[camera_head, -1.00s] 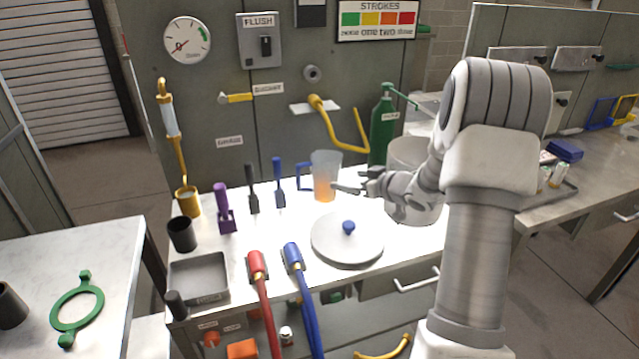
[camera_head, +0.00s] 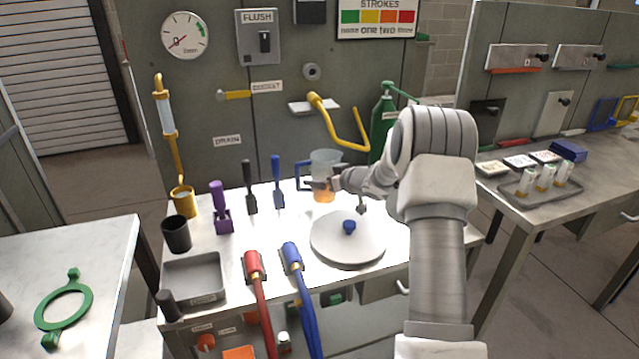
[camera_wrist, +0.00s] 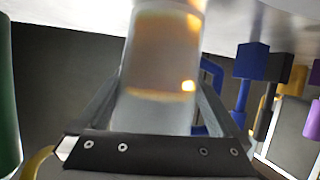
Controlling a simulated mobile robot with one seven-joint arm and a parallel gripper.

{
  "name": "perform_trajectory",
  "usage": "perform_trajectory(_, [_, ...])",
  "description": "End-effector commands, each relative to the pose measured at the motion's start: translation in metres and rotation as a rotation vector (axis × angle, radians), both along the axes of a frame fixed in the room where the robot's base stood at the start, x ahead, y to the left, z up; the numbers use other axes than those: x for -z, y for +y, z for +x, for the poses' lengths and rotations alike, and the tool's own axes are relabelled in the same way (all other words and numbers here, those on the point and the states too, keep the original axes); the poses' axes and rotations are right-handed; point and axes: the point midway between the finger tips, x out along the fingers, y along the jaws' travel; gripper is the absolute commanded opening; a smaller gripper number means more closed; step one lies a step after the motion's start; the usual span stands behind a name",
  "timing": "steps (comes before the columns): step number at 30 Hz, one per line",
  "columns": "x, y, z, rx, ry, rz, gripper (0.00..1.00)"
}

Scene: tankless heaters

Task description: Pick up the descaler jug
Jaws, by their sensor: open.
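The descaler jug (camera_head: 326,162) is a clear jug with orange liquid and a blue handle on its left side. It stands upright at the back middle of the white bench. My gripper (camera_head: 320,185) is open at the jug's right side, with its fingers level with the jug's middle. In the wrist view the jug (camera_wrist: 160,60) fills the space between the two open fingers of my gripper (camera_wrist: 163,82). The blue handle (camera_wrist: 212,80) shows beyond the right finger there. I cannot tell whether either finger touches the jug.
A round lid with a blue knob (camera_head: 345,240) lies in front of the jug. Blue (camera_head: 278,182) and dark (camera_head: 250,185) upright tools stand to its left. A green bottle (camera_head: 382,125) is behind right. A yellow lever (camera_head: 340,120) hangs above.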

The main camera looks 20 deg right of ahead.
Motion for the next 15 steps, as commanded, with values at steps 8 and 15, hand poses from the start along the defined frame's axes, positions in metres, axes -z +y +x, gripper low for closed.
perform_trajectory(8, [-0.0003,0.0,0.0004,0.0,0.0,0.0,0.89])
perform_trajectory(15, [-0.0003,-0.0001,0.0003,0.0,0.0,0.0,0.46])
